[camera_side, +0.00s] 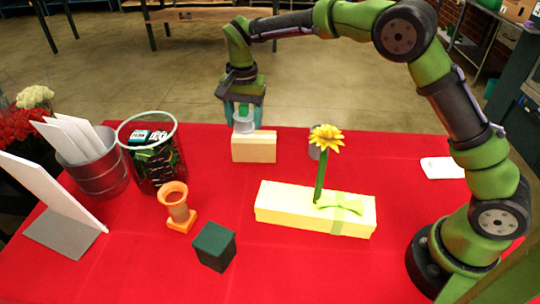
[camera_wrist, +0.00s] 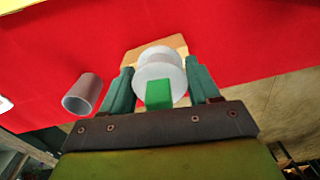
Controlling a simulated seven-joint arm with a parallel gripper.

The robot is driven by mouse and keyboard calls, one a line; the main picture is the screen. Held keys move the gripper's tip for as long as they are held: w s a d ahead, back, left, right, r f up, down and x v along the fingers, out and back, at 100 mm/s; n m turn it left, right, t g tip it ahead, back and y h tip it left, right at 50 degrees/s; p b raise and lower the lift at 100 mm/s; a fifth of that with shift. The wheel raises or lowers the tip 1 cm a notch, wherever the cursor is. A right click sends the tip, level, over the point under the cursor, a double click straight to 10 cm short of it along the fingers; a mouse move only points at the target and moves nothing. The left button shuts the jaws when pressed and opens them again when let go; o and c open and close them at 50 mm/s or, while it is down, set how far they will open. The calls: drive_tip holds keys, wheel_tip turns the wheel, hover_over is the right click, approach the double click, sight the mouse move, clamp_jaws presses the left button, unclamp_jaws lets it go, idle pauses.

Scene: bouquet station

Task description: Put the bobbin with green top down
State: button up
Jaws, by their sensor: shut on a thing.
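The bobbin (camera_side: 243,122) is white with pale round flanges and is between my gripper's (camera_side: 243,108) fingers. In the wrist view the bobbin (camera_wrist: 160,67) shows its green top (camera_wrist: 159,94) towards the camera, with a green finger on each side. My gripper (camera_wrist: 160,82) is shut on the bobbin and points down. A light wooden block (camera_side: 254,149) is directly below the bobbin; part of it (camera_wrist: 178,42) shows beyond the bobbin in the wrist view. I cannot tell whether the bobbin touches the block.
A grey cylinder (camera_side: 315,151) stands right of the block, behind a yellow gift box (camera_side: 285,207) with a yellow flower (camera_side: 326,138). A wire basket (camera_side: 160,175), an orange vase (camera_side: 176,205) and a dark green cube (camera_side: 214,246) are to the left. The red table's back edge is close.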

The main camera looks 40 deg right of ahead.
drive_tip(key=s+d+m, duration=0.2)
drive_tip(key=s+d, duration=0.1)
drive_tip(key=d, duration=1.2)
drive_tip(key=n, duration=0.3)
hover_over(373, 157)
wheel_tip(373, 157, down, 5)
drive_tip(key=shift+f, duration=3.7)
drive_tip(key=shift+f, duration=0.1)
drive_tip(key=o, duration=1)
drive_tip(key=shift+o, duration=0.2)
